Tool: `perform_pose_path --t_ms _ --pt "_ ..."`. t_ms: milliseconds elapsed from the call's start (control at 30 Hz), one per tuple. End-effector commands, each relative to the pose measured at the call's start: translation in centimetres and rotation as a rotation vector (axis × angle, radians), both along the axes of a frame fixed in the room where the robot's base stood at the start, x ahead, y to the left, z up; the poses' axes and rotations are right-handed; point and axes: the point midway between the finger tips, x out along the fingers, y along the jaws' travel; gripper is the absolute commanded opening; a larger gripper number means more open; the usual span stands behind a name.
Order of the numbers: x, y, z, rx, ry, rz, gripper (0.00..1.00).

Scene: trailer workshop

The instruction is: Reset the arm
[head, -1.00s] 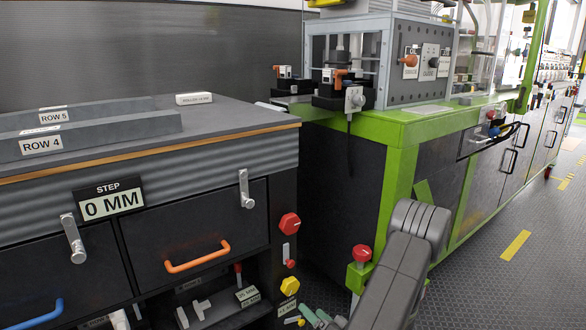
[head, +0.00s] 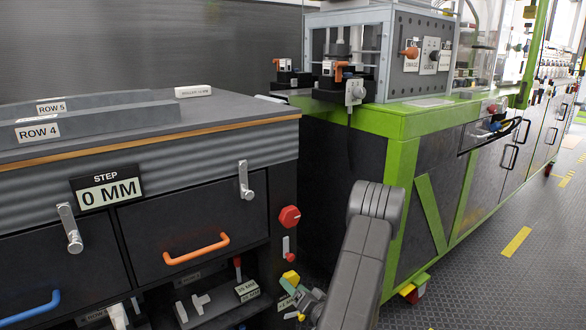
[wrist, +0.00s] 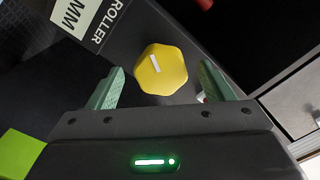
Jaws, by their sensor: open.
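My arm (head: 357,266) reaches down in front of the green-framed bench in the head view. My gripper (head: 305,302) is low beside the dark cabinet's right edge, partly hidden by the arm. In the wrist view my gripper (wrist: 161,70) is open, with a pale green finger on each side. A yellow six-sided knob (wrist: 161,70) with a white mark shows between the fingertips, touching neither as far as I can see. The same yellow knob (head: 290,278) shows just above the gripper in the head view.
The dark cabinet (head: 60,258) has an orange handle (head: 196,249), a blue handle (head: 32,309) and a red knob (head: 290,217). A green-framed bench (head: 410,125) stands behind the arm. The floor (head: 490,270) at right is clear.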

Motion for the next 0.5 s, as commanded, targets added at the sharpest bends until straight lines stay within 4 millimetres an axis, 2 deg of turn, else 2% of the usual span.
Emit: perform_pose_path --t_ms 67,500 --pt "1.21 1.02 -0.07 0.004 -0.002 0.004 0.75" --pt "0.88 0.75 0.2 0.297 0.214 0.0 0.75"
